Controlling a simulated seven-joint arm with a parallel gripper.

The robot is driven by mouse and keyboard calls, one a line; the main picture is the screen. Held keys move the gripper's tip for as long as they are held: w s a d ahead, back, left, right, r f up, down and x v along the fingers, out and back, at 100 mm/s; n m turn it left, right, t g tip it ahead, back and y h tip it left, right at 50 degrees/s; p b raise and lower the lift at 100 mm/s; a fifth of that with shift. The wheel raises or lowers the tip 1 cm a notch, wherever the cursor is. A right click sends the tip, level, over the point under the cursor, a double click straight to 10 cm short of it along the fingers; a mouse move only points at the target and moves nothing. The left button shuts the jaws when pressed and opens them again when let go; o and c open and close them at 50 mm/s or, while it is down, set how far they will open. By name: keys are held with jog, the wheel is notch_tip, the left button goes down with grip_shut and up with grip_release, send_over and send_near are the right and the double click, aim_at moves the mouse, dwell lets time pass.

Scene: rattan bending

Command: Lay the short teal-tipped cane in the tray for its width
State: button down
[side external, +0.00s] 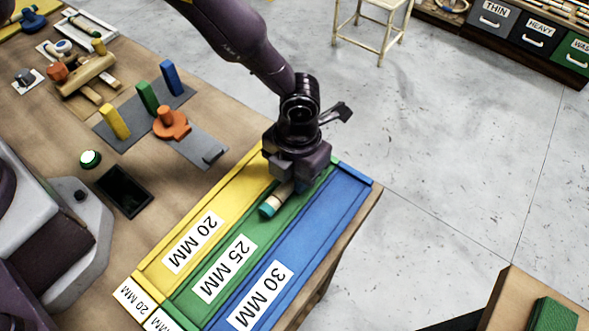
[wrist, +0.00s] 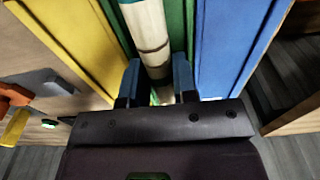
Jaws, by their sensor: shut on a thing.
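The short cane (side external: 283,192) is pale with a teal tip at its near end. It lies lengthwise along the green 25 MM tray (side external: 203,289), within its width. My gripper (side external: 293,178) is over the far part of that tray, shut on the cane. In the wrist view the blue fingertips of my gripper (wrist: 156,66) are on either side of the pale, dark-banded cane (wrist: 149,32). The gripper body hides the cane's other end in the side view. I cannot tell whether the cane touches the tray floor.
The yellow 20 MM tray (side external: 159,266) and the blue 30 MM tray (side external: 316,243) flank the green one. A gauge stand with yellow, green and blue blocks (side external: 147,98) and an orange piece (side external: 171,123) stands to the left. The table edge is just right of the blue tray.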

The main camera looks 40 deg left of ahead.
jog(key=c, duration=0.8)
grip_release()
jog(key=shift+r, duration=0.1)
jog(key=r, duration=1.2)
jog(key=shift+w+r, duration=0.4)
